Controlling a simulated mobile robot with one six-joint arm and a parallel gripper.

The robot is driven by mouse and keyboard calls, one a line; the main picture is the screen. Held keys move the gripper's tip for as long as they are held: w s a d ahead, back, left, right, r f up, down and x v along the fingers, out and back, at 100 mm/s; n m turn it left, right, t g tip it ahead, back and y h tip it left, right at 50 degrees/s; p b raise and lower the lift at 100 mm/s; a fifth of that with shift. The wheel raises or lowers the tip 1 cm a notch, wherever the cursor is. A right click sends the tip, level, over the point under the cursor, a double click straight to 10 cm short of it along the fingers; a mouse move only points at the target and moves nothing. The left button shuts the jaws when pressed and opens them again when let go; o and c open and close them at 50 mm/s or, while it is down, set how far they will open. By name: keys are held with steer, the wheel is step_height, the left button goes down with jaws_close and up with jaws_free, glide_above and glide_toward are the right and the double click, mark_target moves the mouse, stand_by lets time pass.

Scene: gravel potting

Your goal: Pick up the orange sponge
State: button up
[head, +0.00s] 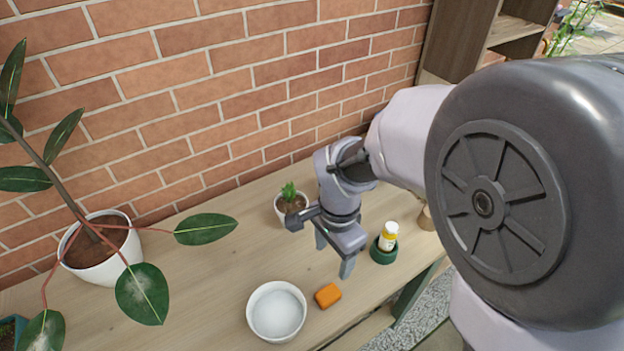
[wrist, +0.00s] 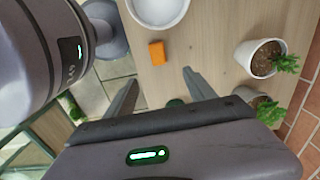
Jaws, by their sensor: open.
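The orange sponge (head: 327,295) is a small block lying on the wooden table (head: 190,310), just right of a white bowl. It also shows in the wrist view (wrist: 157,53), beyond my fingertips and a little left of the middle. My gripper (head: 334,254) is above the table, behind the sponge in the head view, with its fingers pointing down. In the wrist view my gripper (wrist: 162,88) has its two fingers spread wide with nothing between them. The sponge is apart from both fingers.
A white bowl (head: 277,312) with pale contents stands beside the sponge. A yellow-and-white bottle (head: 388,236) stands in a green holder (head: 383,253) to the right. A small potted plant (head: 292,204) is behind my gripper. A large leafy plant (head: 100,250) is at left, before the brick wall.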

steer(key=b, duration=0.5)
glide_above(330, 292)
step_height(330, 292, down, 13)
steer(key=shift+a+r, duration=0.1)
steer(key=shift+a, duration=0.05)
step_height(330, 292, down, 6)
steer(key=b, duration=0.3)
steer(key=shift+r, duration=0.3)
jaws_close()
